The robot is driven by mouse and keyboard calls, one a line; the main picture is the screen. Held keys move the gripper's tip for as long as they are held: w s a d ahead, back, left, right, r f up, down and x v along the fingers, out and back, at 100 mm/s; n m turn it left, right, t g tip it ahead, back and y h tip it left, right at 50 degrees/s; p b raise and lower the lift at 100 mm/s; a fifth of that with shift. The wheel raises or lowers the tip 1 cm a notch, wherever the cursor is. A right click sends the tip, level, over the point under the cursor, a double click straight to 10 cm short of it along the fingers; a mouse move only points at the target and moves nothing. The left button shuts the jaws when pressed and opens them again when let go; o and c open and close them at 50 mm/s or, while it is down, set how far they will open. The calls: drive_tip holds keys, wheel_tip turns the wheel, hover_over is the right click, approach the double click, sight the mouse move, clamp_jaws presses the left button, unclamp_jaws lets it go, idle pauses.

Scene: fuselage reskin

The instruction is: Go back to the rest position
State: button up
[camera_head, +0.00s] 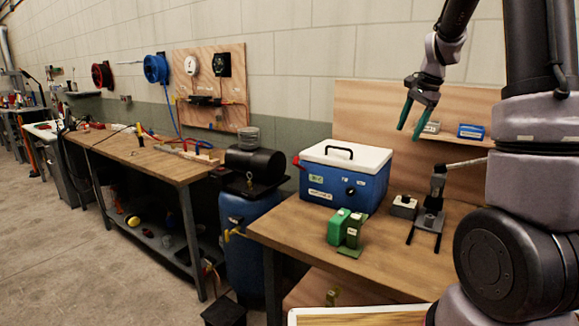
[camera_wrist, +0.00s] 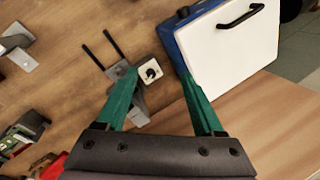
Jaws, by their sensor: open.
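My gripper (camera_head: 417,116) has green fingers and hangs in the air in front of the wooden back panel, above the right-hand workbench. In the wrist view my gripper (camera_wrist: 164,97) has its two fingers spread apart with nothing between them. Below it in that view lie the bench top, a small grey block with a black knob (camera_wrist: 150,70) and part of a blue cooler box with a white lid (camera_wrist: 232,38).
The blue cooler box (camera_head: 343,176) stands on the bench (camera_head: 300,228). A green block device (camera_head: 345,230), a small grey block (camera_head: 404,206) and a metal stand (camera_head: 432,205) are near it. A shelf (camera_head: 465,138) on the panel holds small boxes, close to my gripper.

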drive_tip(key=s+a+r+n+t, duration=0.1)
drive_tip(key=s+a+r+n, duration=0.1)
drive_tip(key=s+a+r, duration=0.3)
drive_tip(key=s+a+r+n+t, duration=0.15)
drive_tip(key=s+r, duration=0.25)
drive_tip(key=s, duration=0.4)
drive_tip(key=s+a+n+t, duration=0.1)
drive_tip(key=s+a+n, duration=0.1)
drive_tip(key=s, duration=0.5)
drive_tip(key=s+a+n+t, duration=0.1)
drive_tip(key=s+a+n, duration=0.1)
drive_tip(key=s, duration=0.5)
drive_tip(key=shift+s+a+r+n, duration=0.15)
drive_tip(key=shift+a+r+n, duration=0.15)
drive_tip(key=shift+n, duration=0.55)
